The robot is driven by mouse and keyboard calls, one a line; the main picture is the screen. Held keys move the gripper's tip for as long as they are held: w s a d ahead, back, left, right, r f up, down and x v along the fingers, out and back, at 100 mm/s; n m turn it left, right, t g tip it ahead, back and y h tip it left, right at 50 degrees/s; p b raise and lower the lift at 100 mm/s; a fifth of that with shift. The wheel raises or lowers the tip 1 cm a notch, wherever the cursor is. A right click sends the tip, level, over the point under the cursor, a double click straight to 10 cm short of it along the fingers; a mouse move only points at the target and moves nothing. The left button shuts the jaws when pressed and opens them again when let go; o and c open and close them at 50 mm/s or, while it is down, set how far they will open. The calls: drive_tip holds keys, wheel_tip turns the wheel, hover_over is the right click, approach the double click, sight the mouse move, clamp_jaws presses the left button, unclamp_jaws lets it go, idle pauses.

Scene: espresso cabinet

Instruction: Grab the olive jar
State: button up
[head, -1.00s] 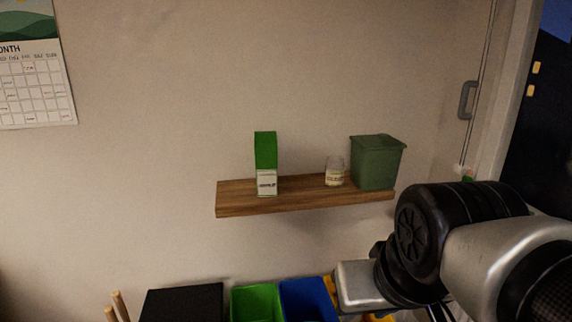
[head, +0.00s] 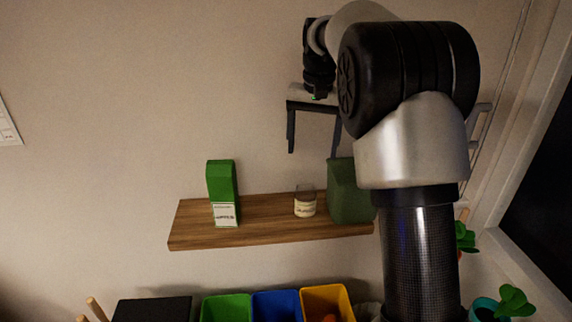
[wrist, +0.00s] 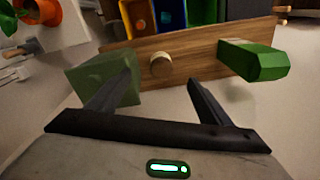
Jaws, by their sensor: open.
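An olive-green, square-sided jar (head: 347,194) stands upright at the right end of the wooden shelf (head: 270,234). My arm partly covers its right side in the head view. A small clear jar with a cream label (head: 305,207) stands just left of it; no olives can be made out. My gripper (head: 313,155) is open and empty, pointing down above the shelf in the head view. In the wrist view, the olive-green jar (wrist: 88,80) is at the left, partly behind the left finger. The small jar (wrist: 161,65) lies between the open fingers (wrist: 159,78) in the picture, apart from them.
A green-and-white carton (head: 223,195) stands toward the shelf's left end. Green (head: 226,308), blue (head: 276,305) and yellow (head: 326,300) bins sit below. A potted plant (head: 515,302) is at lower right. The shelf between carton and small jar is clear.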

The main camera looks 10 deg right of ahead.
drive_tip(key=g+p, duration=0.1)
drive_tip(key=p, duration=0.1)
approach(305, 186)
drive_tip(key=shift+m, duration=0.3)
wheel_tip(305, 186, down, 8)
drive_tip(key=shift+a+f, duration=0.1)
drive_tip(key=shift+s+f+p, duration=0.1)
drive_tip(key=shift+f+p, duration=0.25)
drive_tip(key=shift+f, duration=2.3)
drive_tip(key=shift+c, duration=0.3)
drive_tip(key=c, duration=1.2)
drive_tip(key=shift+r, duration=0.1)
